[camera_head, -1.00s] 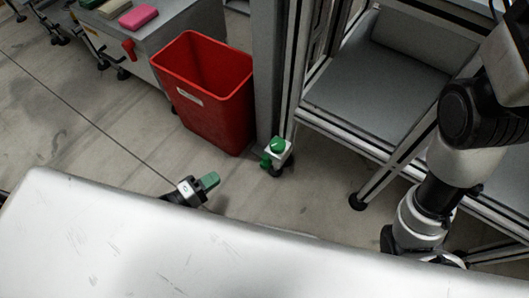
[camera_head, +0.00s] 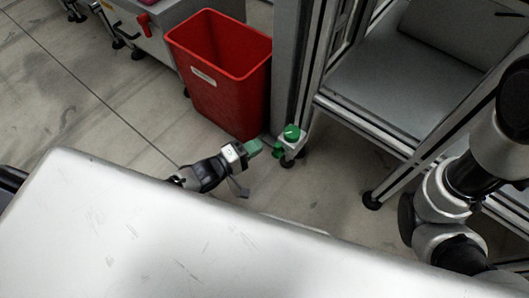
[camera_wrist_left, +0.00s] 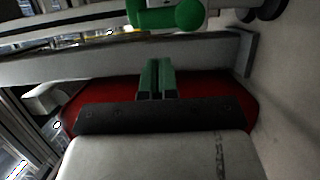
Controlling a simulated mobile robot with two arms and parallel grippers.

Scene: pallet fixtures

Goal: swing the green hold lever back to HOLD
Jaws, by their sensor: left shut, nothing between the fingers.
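The green hold lever (camera_head: 278,150) is on a small white box with a round green top (camera_head: 292,133), low at the foot of a grey frame post. In the left wrist view the lever (camera_wrist_left: 150,17) is a green bar with a ball end (camera_wrist_left: 190,14) at the top edge, its upper part cut off. My left gripper (camera_head: 256,147) has green fingers, shut and empty, just left of the lever. In the left wrist view the fingertips (camera_wrist_left: 157,66) are below the lever with a visible gap. Contact is not seen. My right arm shows at the right, without its gripper.
A red bin (camera_head: 228,85) stands close behind and left of the lever. The metal frame with a grey shelf (camera_head: 385,85) is to the right. My own pale body surface fills the front. Bare floor (camera_head: 110,125) lies left of the bin.

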